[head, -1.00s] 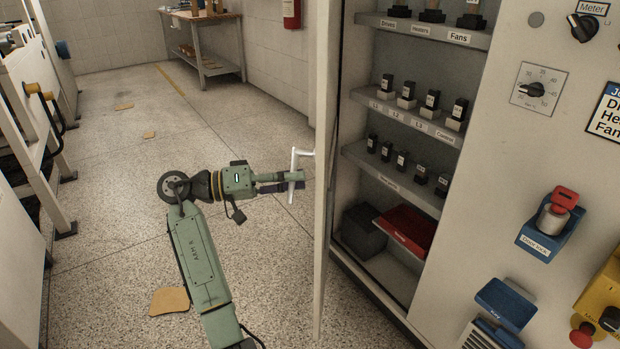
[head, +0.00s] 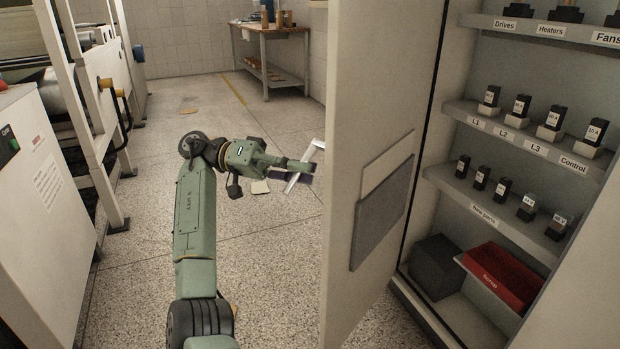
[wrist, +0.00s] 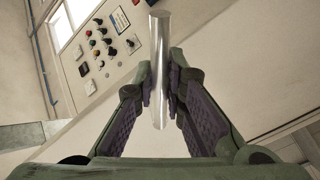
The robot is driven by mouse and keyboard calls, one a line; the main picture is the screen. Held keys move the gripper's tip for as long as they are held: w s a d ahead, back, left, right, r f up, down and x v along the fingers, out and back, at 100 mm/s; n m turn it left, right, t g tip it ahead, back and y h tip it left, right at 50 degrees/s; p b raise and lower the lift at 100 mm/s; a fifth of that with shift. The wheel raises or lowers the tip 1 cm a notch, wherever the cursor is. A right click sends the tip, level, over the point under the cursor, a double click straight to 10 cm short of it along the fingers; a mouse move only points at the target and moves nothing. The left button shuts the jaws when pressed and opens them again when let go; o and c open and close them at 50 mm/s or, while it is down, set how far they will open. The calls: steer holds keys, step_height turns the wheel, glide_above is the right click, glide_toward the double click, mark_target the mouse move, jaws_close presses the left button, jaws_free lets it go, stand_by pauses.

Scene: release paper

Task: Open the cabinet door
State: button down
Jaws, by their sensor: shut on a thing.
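The cabinet door (head: 372,120) stands swung out from the cabinet, and its inner face with a grey pocket (head: 382,215) shows in the head view. The door handle (head: 304,165), a pale metal bar, sticks out past the door's left edge. My gripper (head: 306,172) is at the handle, its fingers around the bar. In the wrist view my gripper (wrist: 160,92) has both finger pads closed on the shiny handle bar (wrist: 160,60). The open cabinet shows shelves (head: 520,140) of labelled black parts. The handle's mounting on the door is hidden.
A red bin (head: 500,277) and a dark box (head: 437,265) sit in the cabinet bottom. A white machine frame (head: 75,110) stands at the left. A workbench (head: 270,30) is at the back. The speckled floor between is mostly clear.

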steer(key=shift+w+a, duration=0.2)
steer(key=shift+a, duration=0.05)
steer(key=c, duration=1.6)
jaws_free()
steer(key=shift+c, duration=0.2)
steer(key=shift+r, duration=0.1)
